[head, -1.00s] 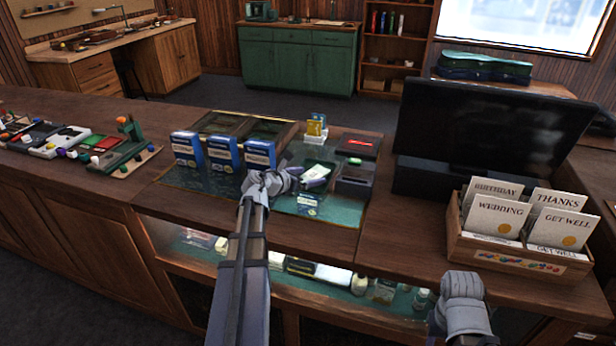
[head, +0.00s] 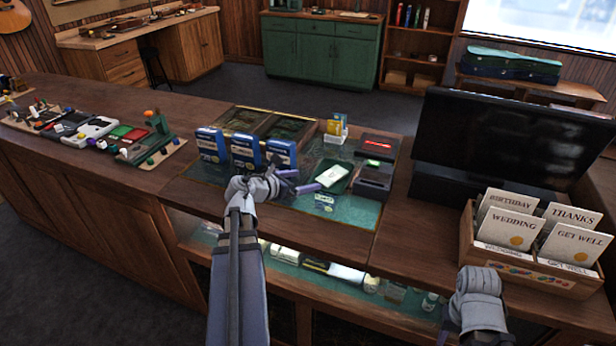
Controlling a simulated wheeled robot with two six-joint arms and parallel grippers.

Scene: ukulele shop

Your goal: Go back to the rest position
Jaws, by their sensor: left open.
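My left gripper (head: 299,181) is open and empty over the glass-topped part of the counter (head: 352,212), its purple-tipped fingers pointing right. It is just in front of the blue boxes (head: 281,155) and left of a small dark green tray (head: 345,184) with a white packet (head: 333,177) on it. My right arm's end (head: 478,290) is low at the right, in front of the card box; its fingers cannot be made out.
A wooden box of greeting cards (head: 520,277) and a black monitor (head: 500,140) stand on the right. A dark card terminal (head: 373,180) sits beside the tray. Pedals (head: 95,130) lie at the left. The front counter strip is clear.

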